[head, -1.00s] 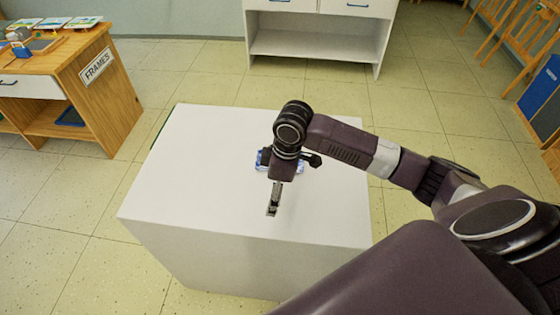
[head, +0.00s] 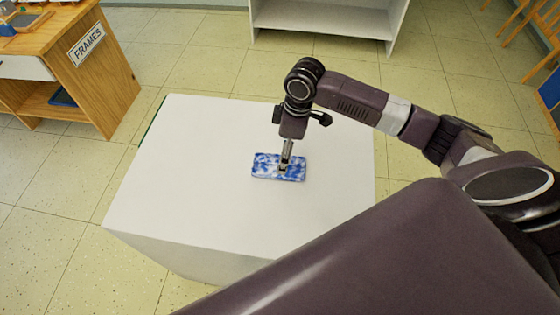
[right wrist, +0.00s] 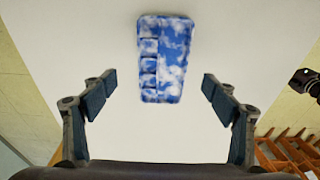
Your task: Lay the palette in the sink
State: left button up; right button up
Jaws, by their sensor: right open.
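The palette (head: 265,166) is a flat blue-and-white mottled rectangle lying on top of the white block-shaped table. In the right wrist view the palette (right wrist: 174,60) shows a row of several square wells along its left side. My right gripper (head: 284,170) is over the palette in the head view, pointing down. In the right wrist view my right gripper (right wrist: 154,92) is open, with the palette between and beyond its two fingers, not gripped. I cannot tell how high the fingertips are above it. My left gripper and the sink are not in view.
The white table top (head: 190,170) is otherwise bare. A wooden cabinet (head: 110,80) marked FRAMES stands at the left, and a white shelf unit (head: 325,20) at the back. Tiled floor (head: 200,65) lies free between them. Wooden chairs or easels and a blue item stand at the far right.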

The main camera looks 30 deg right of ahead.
jog(key=f, duration=0.1)
jog(key=a+f+p, duration=0.1)
jog(key=f, duration=0.1)
jog(key=shift+s+a, duration=0.1)
jog(key=shift+a, duration=0.05)
jog(key=shift+w+f, duration=0.15)
jog(key=shift+f, duration=0.45)
jog(key=shift+w+f, duration=0.15)
jog(key=shift+f, duration=0.6)
jog(key=shift+c, duration=0.8)
jog(key=c, duration=1)
jog(key=shift+c, duration=1.1)
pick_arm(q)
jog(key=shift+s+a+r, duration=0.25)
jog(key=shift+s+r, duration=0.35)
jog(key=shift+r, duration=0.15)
pick_arm(e)
jog(key=shift+r, duration=0.15)
